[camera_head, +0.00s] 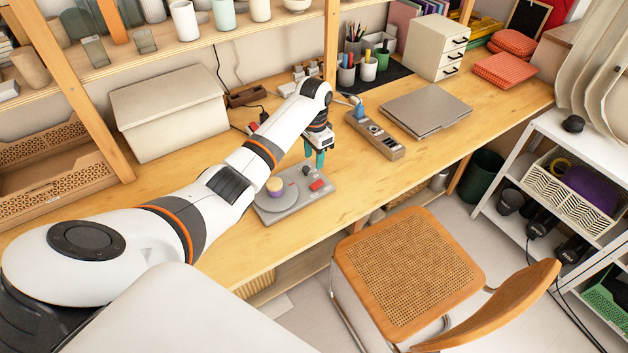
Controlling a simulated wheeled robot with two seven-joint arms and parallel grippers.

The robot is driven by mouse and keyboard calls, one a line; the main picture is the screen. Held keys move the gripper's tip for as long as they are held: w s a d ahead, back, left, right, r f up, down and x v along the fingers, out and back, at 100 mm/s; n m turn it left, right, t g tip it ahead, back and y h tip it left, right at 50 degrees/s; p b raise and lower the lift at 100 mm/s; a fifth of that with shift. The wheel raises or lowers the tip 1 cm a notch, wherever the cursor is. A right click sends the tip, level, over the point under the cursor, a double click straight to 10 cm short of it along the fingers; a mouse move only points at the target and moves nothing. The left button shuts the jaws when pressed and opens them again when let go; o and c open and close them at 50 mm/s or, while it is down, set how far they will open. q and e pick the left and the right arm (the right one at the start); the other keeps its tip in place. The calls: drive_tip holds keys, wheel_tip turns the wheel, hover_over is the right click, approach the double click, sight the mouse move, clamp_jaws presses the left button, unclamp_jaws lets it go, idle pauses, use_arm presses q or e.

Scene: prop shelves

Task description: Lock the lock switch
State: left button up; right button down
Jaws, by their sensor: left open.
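A grey switch panel (293,208) lies on the wooden desk near its front edge. I cannot tell for sure which of these is the lock switch. My left gripper (314,160) points down with teal fingertips just above and behind the panel's far right part, close to the dark switch. It is open, and I see nothing between its fingers. My right gripper does not show.
A power strip (374,136) with a blue plug and a closed grey laptop (426,109) lie to the right on the desk. A white box (169,112) stands at the back left. A cane-seat chair (408,270) stands before the desk. Desk surface right of the panel is clear.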

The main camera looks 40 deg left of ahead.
sight(315, 185)
use_arm(q)
wheel_tip(315, 185, down, 11)
drive_tip(key=shift+r, duration=0.1)
idle(0.3)
clamp_jaws()
drive_tip(key=g+b, duration=0.1)
drive_tip(key=b, duration=0.4)
drive_tip(key=g+y+b, duration=0.1)
drive_tip(key=b, duration=0.5)
drive_tip(key=w+g+b, duration=0.1)
drive_tip(key=g+b, duration=0.1)
drive_tip(key=b, duration=0.3)
drive_tip(key=shift+d+f+y+b, duration=0.25)
drive_tip(key=shift+y+b, duration=0.15)
drive_tip(key=shift+r+b, duration=0.25)
drive_tip(key=shift+b, duration=0.25)
drive_tip(key=shift+r+g, duration=0.2)
drive_tip(key=shift+g, duration=0.1)
unclamp_jaws()
